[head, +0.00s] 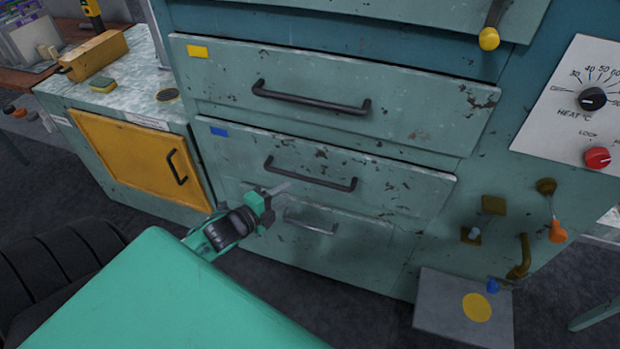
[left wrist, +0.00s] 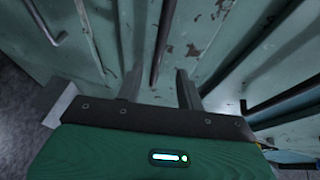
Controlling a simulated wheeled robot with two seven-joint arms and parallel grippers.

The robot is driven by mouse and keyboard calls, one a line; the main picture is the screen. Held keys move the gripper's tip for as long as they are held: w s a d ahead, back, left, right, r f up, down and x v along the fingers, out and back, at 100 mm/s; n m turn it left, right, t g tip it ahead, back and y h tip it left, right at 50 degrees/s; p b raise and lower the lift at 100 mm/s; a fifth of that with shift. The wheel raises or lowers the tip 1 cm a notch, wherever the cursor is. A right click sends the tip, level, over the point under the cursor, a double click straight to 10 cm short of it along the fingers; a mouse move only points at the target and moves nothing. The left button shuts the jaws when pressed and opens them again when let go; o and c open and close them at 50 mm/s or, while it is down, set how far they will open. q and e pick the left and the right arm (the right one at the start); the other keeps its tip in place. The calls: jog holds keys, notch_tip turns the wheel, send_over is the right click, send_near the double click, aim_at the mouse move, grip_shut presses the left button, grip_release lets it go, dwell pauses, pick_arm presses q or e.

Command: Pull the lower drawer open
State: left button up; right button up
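A green-grey cabinet has a drawer with a yellow label (head: 330,91) and, under it, a lower drawer with a blue label (head: 395,186). Its dark bar handle (head: 312,180) shows in the head view. A further front with a pale handle (head: 310,223) lies below that. My left gripper (head: 277,192) is in front of the blue-labelled drawer, near its handle's left end. In the left wrist view my left gripper (left wrist: 158,90) is open, its fingers apart. A dark bar handle (left wrist: 156,50) lies between them, with gaps at both sides. My right gripper is out of view.
A low cabinet with a yellow door (head: 135,155) stands at the left. A control panel (head: 570,105) is at the right. A grey plate with a yellow disc (head: 440,305) stands out low at the right. Another handle (left wrist: 285,103) is at the right in the wrist view.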

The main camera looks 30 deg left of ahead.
aim_at(308, 177)
pick_arm(q)
jog(key=p+x, duration=0.1)
jog(key=x, duration=0.9)
jog(key=shift+w+f, duration=0.15)
jog(key=shift+w, duration=0.15)
grip_shut()
